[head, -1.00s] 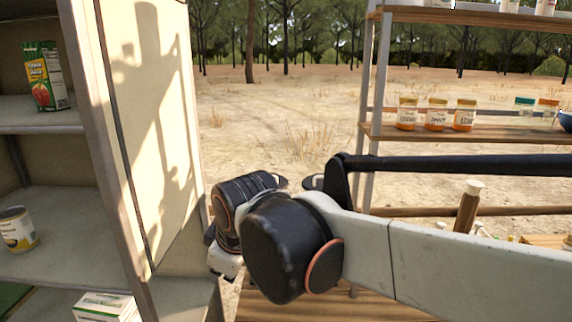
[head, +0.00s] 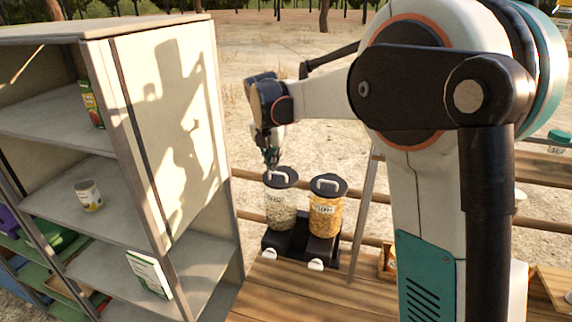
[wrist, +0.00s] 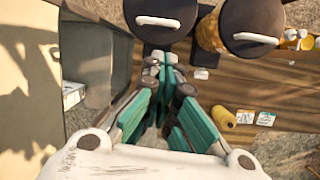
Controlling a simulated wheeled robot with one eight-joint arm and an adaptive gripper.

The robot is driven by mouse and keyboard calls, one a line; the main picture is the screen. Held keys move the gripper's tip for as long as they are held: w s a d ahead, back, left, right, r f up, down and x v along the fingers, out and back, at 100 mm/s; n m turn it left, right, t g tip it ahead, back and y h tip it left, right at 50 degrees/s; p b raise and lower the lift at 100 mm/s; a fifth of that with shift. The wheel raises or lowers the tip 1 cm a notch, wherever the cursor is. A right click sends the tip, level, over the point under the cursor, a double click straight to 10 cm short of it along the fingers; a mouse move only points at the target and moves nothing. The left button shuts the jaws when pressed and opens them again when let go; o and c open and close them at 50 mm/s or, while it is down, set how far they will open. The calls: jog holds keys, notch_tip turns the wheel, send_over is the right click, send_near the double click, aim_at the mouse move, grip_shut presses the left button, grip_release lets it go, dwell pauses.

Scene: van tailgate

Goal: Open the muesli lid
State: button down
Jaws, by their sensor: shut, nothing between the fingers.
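Two clear jars with dark round lids and white handles stand side by side in a black holder. The left jar (head: 280,212) holds a pale, mixed filling; the right jar (head: 324,216) holds yellow flakes. Their labels are too small to read surely, but the left looks like muesli. Both lids look shut. The left lid (head: 281,178) and right lid (head: 328,186) also show at the top of the wrist view, the left (wrist: 160,32) and the right (wrist: 252,14). My gripper (head: 272,163) is shut and empty, just above the left lid; contact with its handle cannot be told.
The black holder (head: 301,246) has white levers at its front and sits on a wooden counter (head: 262,298). A tall shelf unit (head: 190,130) stands close on the left, with a can (head: 88,195) and cartons. A metal rack post (head: 364,215) rises right of the jars.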

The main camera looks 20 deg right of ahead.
aim_at(279, 185)
jog(key=shift+n, duration=0.5)
jog(key=x, duration=0.3)
jog(key=p+x, duration=0.1)
jog(key=x, duration=0.3)
jog(key=d+x, duration=0.1)
jog(key=x, duration=0.2)
jog(key=shift+w, duration=0.3)
